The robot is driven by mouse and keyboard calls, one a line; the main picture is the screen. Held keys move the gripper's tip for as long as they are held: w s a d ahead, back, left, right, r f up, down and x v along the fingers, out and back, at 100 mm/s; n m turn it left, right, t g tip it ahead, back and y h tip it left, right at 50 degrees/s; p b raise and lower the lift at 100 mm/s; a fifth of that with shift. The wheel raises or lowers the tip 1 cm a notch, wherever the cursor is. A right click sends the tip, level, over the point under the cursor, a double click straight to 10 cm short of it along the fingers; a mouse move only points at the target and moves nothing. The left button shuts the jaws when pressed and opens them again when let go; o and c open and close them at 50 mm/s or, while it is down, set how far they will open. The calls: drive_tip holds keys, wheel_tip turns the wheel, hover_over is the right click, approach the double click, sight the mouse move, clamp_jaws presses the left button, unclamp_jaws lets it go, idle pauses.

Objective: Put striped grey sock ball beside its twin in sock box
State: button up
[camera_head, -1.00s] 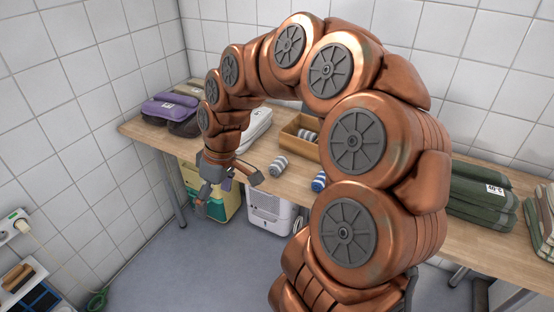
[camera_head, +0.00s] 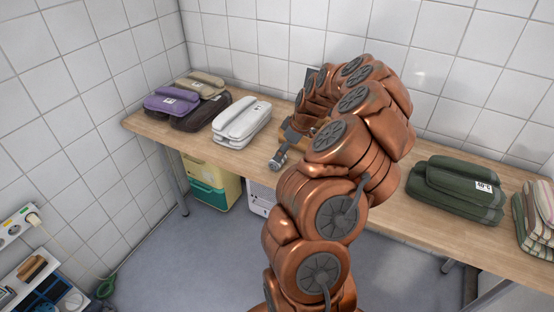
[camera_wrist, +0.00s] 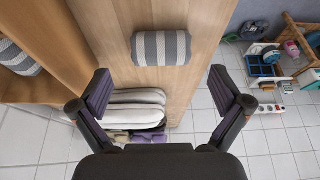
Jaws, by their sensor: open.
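The striped grey sock ball (camera_wrist: 160,48) lies on the wooden table in the wrist view, centred just beyond my fingertips. It shows small beside my arm in the head view (camera_head: 276,161). My gripper (camera_wrist: 160,92) is open and empty, its two fingers spread wider than the sock ball. The wooden sock box (camera_wrist: 78,62) is at the left of the wrist view, with a matching grey striped sock ball (camera_wrist: 17,58) inside it, partly cut off. In the head view, my arm hides most of the box and the gripper.
White folded packs (camera_head: 242,121) lie left of the box. Purple (camera_head: 171,102) and dark stacks lie farther left. Green folded cloths (camera_head: 455,190) and striped cloths (camera_head: 535,215) lie at the right. Bare table surrounds the sock ball.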

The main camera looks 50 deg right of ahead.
sight(273, 164)
drive_tip(key=shift+w+p+x, duration=0.2)
drive_tip(key=shift+p+x, duration=0.65)
drive_tip(key=shift+x, duration=2.1)
drive_tip(key=shift+a+r, duration=0.1)
drive_tip(key=shift+r, duration=0.05)
drive_tip(key=c, duration=1.3)
drive_tip(key=shift+o, duration=0.2)
drive_tip(key=shift+r, duration=0.15)
